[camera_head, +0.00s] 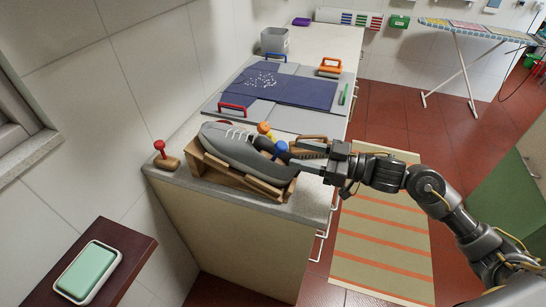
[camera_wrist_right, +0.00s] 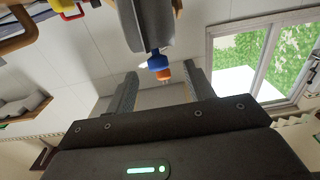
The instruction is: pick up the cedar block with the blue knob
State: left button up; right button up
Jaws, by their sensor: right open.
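The blue knob (camera_head: 281,147) of the cedar block shows at the right end of a grey shoe (camera_head: 232,146), which rests in a wooden rack (camera_head: 250,183) on the counter. The block's wooden body is mostly hidden. The blue knob also shows in the right wrist view (camera_wrist_right: 157,62), ahead of the fingers. My right gripper (camera_head: 304,159) is open, just right of the blue knob, and it also shows in the right wrist view (camera_wrist_right: 162,76). I see nothing held between its fingers. My left gripper is not in view.
An orange knob (camera_head: 264,128) sits close behind the blue one. A block with a red knob (camera_head: 164,155) stands on the counter's left corner. The counter's front edge is close to the rack.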

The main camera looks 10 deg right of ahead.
aim_at(275, 147)
jog(key=x, duration=0.2)
jog(key=shift+w+a, duration=0.2)
jog(key=shift+w, duration=0.1)
jog(key=shift+w+a, duration=0.15)
jog(key=shift+p, duration=0.3)
jog(key=p+x, duration=0.2)
jog(key=x, duration=0.3)
jog(key=shift+r, duration=0.1)
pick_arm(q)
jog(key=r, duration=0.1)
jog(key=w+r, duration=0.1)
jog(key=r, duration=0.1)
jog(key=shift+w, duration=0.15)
pick_arm(e)
jog(key=shift+c, duration=0.4)
grip_shut()
